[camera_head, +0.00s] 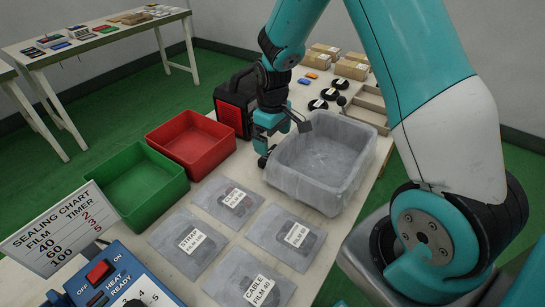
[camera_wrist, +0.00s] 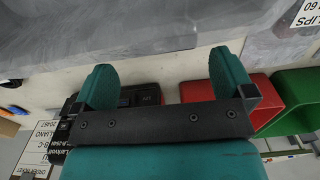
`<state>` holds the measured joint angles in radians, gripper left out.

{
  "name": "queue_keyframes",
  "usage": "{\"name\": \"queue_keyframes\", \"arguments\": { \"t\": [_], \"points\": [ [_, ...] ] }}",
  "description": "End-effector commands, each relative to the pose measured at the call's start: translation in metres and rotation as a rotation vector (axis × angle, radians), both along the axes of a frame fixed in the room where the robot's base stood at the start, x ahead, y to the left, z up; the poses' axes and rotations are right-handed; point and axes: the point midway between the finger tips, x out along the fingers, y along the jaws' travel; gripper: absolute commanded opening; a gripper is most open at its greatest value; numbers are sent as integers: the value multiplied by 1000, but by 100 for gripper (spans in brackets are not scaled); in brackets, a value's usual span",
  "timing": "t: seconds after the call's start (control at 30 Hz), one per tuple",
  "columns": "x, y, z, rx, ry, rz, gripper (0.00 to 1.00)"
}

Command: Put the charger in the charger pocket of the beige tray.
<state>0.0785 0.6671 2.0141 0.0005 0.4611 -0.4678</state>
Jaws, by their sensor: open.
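My gripper (camera_head: 264,150) points down beside the left edge of the translucent bin, low over the table. In the wrist view its two teal fingers (camera_wrist: 164,80) are wide apart, with pale table between their tips and no object held. A beige tray with compartments (camera_head: 368,104) lies behind the bin at the right, partly hidden by the bin and my arm. I cannot pick out the charger in either view. I cannot tell which compartment is the charger pocket.
The translucent bin (camera_head: 326,158) stands right of my gripper. Red (camera_head: 192,142) and green (camera_head: 140,186) bins and a black-and-red case (camera_head: 237,100) are on the left. Labelled bags (camera_head: 288,235) lie in front. Black discs (camera_head: 318,104) and cartons (camera_head: 350,69) are behind.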

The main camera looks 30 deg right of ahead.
Motion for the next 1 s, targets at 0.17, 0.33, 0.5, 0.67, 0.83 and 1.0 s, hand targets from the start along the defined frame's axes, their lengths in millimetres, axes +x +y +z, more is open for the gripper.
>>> {"name": "queue_keyframes", "arguments": {
  "t": [0.17, 0.33, 0.5, 0.67, 0.83, 1.0],
  "points": [
    [0, 0, -14, 0, 0, 0, 100],
    [-1, 1, -34, 1, 5, 1, 100],
    [0, 1, -58, 0, 2, 0, 100],
    [0, 1, -66, 0, -1, 0, 100],
    [0, 1, -65, 0, -1, 0, 98],
    [0, 1, -65, 0, -1, 0, 64]
  ]
}}
